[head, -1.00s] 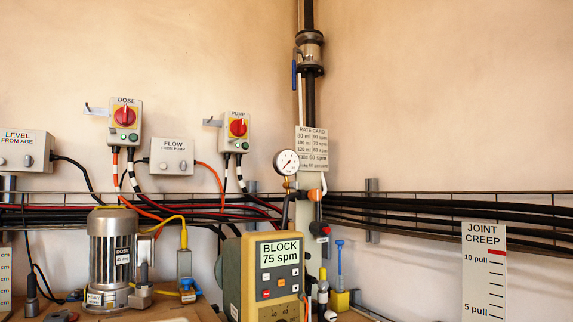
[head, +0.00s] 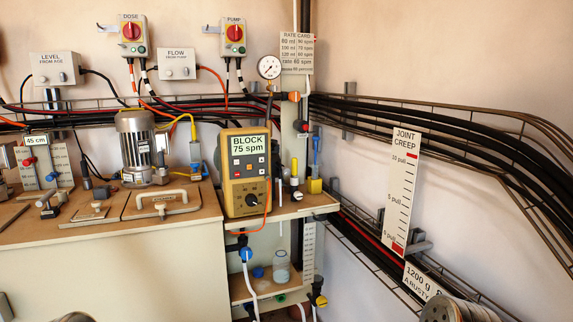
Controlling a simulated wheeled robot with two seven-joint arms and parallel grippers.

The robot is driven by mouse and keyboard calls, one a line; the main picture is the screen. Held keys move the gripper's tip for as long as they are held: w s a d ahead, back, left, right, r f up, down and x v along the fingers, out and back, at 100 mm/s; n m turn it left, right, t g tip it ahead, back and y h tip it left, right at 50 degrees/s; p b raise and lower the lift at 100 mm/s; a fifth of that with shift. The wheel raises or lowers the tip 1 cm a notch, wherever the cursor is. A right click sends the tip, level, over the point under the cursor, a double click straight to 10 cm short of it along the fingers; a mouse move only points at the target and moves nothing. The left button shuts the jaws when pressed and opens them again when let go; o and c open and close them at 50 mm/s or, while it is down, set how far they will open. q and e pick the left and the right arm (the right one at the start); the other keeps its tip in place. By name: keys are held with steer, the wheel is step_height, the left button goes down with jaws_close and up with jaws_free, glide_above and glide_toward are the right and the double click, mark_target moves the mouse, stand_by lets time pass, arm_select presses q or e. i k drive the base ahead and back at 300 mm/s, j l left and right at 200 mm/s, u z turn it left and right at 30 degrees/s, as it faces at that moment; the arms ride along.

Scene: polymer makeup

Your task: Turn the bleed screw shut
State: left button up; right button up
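The yellow and grey dosing pump (head: 245,170) stands on the bench near the middle, its display (head: 248,144) reading "BLOCK 75 spm". A dark knob (head: 251,199) is on its lower front. Small fittings crowd its right side, including a yellow-topped bottle (head: 294,170) and an upright blue-handled item (head: 316,145) in a yellow block (head: 314,186). I cannot tell which small part is the bleed screw, or whether it is open. A pressure gauge (head: 269,67) stands above the pump. Neither of my grippers is in view.
A grey motor (head: 137,145) stands left of the pump. The bench (head: 110,222) has lidded hatches with handles. Below the pump is an open shelf (head: 262,289) with a clear jar (head: 281,265). Cable trays (head: 450,150) run along the right wall. A ribbed cylinder (head: 455,310) is at bottom right.

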mark_target(285, 171)
steer(key=k+l, duration=0.1)
steer(key=i+u, duration=0.35)
steer(key=i+l+u, duration=0.15)
steer(key=i+u, duration=0.15)
steer(key=i, duration=0.3)
